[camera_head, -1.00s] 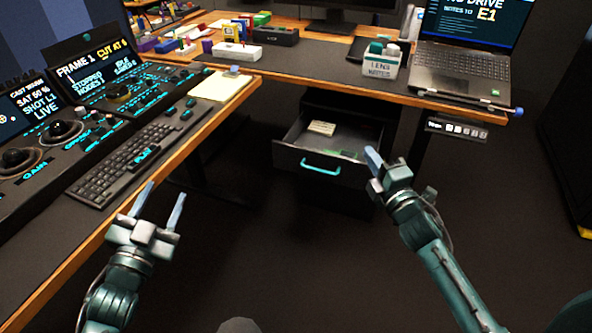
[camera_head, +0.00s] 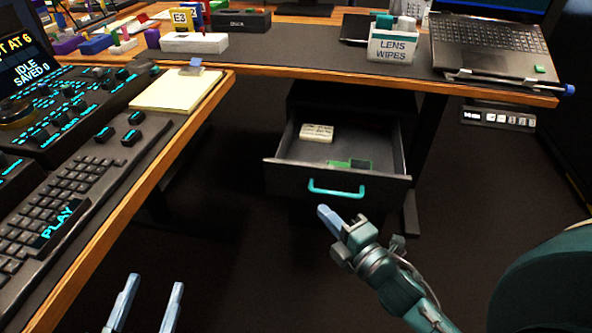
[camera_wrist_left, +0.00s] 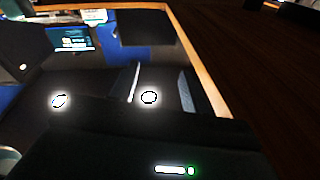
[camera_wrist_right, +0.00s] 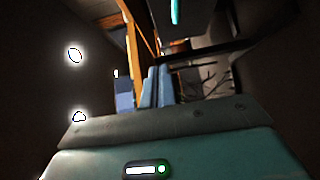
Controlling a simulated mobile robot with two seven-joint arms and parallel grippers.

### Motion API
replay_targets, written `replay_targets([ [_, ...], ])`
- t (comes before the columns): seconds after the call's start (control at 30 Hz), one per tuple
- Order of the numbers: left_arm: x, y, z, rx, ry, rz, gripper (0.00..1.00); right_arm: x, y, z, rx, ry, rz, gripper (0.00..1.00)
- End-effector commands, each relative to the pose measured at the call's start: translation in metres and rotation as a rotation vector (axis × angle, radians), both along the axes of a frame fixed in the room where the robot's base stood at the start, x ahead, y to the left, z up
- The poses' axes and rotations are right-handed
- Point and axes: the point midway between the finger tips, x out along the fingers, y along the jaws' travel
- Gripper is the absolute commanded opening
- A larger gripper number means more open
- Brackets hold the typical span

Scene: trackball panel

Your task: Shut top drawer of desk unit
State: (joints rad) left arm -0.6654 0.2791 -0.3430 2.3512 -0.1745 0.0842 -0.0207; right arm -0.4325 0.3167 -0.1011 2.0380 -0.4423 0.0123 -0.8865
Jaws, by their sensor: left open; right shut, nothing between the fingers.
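The top drawer (camera_head: 290,180) of the desk unit is pulled out under the desk in the head view, with a teal handle (camera_head: 336,189) on its dark front. A pale block (camera_head: 316,133) and a green item (camera_head: 348,165) lie inside it. My right gripper (camera_head: 327,215) is shut and empty, just below and in front of the handle, apart from it in the picture. In the right wrist view its fingers (camera_wrist_right: 157,88) are together, and the teal handle (camera_wrist_right: 175,12) shows at the top. My left gripper (camera_head: 148,300) is open and empty at the bottom left.
The desk top (camera_head: 290,62) overhangs the drawer unit and carries a lens wipes box (camera_head: 392,47) and a laptop (camera_head: 487,45). The console desk with its keyboard (camera_head: 75,190) stands on the left. The floor before the drawer is clear.

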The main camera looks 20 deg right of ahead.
Motion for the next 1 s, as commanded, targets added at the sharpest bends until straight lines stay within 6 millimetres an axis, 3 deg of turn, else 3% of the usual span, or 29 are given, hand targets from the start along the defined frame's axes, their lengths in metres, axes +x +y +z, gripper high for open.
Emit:
replay_targets([
  [0.53,0.002,-0.004,-0.004,-0.059,-0.005,-0.021,0.46,0.095,0.023,-0.001,-0.001,-0.004,0.001,0.0],
  [0.6,0.002,-0.004,-0.005,-0.071,-0.003,-0.024,0.46,0.106,0.015,-0.002,-0.005,-0.002,-0.001,0.0],
  [0.8,0.002,-0.006,-0.004,-0.09,-0.002,-0.031,0.46,0.123,0.004,-0.001,-0.003,-0.001,0.0,0.0],
  [1.0,0.004,-0.006,0.0,-0.097,-0.008,-0.034,0.46,0.128,0.001,0.0,0.0,0.001,0.0,0.0],
])
